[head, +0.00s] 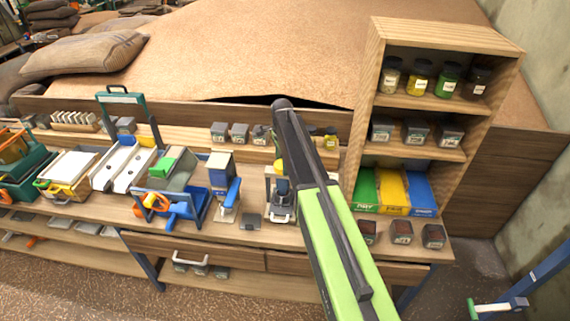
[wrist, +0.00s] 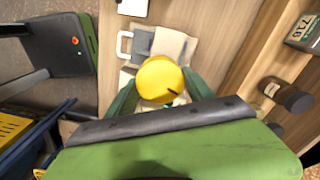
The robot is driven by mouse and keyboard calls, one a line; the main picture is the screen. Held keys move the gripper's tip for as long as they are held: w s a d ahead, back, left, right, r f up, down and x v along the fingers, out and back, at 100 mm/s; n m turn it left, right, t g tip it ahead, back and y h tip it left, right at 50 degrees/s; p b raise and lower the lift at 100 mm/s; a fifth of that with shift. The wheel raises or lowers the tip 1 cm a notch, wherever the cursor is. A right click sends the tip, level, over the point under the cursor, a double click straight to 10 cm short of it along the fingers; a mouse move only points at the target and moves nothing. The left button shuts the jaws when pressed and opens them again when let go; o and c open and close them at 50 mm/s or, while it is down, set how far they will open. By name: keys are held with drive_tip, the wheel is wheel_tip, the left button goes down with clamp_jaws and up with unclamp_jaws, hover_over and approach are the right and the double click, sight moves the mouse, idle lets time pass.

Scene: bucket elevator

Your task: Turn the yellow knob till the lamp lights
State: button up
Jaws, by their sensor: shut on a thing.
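The yellow knob (wrist: 160,80) is round with a short dark mark on its face. In the wrist view it sits between the two green fingers of my gripper (wrist: 158,90), which is shut on it. In the head view only a sliver of the knob (head: 279,166) shows left of my arm. Under it is a small grey-and-white device (head: 281,205) on the bench. My arm hides part of this device and most of my gripper. I cannot make out a lit lamp in either view.
A blue-and-white device (head: 222,180) stands close to the left. A wooden shelf (head: 444,40) with jars, tins and coloured bins stands to the right. Small tins (head: 402,232) sit at the bench's front right. A dark bottle (wrist: 290,97) lies right in the wrist view.

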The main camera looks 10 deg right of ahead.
drive_tip(key=m, duration=0.3)
drive_tip(key=shift+s+m, duration=0.2)
drive_tip(key=shift+m, duration=2)
drive_tip(key=o, duration=1.3)
drive_tip(key=shift+s+r, duration=0.1)
drive_tip(key=shift+r, duration=0.05)
drive_tip(key=shift+o, duration=0.3)
